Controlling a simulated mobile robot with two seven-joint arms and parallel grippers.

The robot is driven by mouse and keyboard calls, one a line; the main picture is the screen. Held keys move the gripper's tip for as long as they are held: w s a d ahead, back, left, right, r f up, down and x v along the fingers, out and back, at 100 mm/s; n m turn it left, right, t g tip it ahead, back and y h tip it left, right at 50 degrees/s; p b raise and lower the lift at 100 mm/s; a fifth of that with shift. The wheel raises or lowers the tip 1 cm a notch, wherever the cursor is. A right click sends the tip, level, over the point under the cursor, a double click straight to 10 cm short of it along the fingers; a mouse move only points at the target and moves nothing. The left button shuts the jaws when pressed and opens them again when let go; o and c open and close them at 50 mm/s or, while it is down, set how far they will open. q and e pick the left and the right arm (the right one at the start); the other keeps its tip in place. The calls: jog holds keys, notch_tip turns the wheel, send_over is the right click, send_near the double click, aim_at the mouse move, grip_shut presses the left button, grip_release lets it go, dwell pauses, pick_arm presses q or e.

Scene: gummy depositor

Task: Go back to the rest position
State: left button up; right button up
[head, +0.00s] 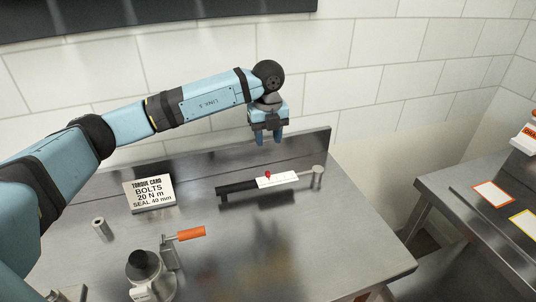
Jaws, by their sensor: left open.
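My left gripper (268,137) hangs with its fingers pointing down above the back part of the steel table (330,235). It is open and empty. Its arm reaches in from the left over the table. Below and a little right of the fingers is a tool with a black handle and a white label (277,180), apart from the gripper. My right gripper is out of view.
A torque card sign (149,193) stands on the left of the table. A small metal cylinder (101,229) and a device with an orange handle (190,233) are nearer. A raised back edge runs behind. Another table (455,195) with coloured cards stands right, across a gap.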

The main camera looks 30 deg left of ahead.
pick_arm(q)
notch_tip(320, 180, up, 2)
jog(key=shift+r, duration=0.1)
dwell(0.5)
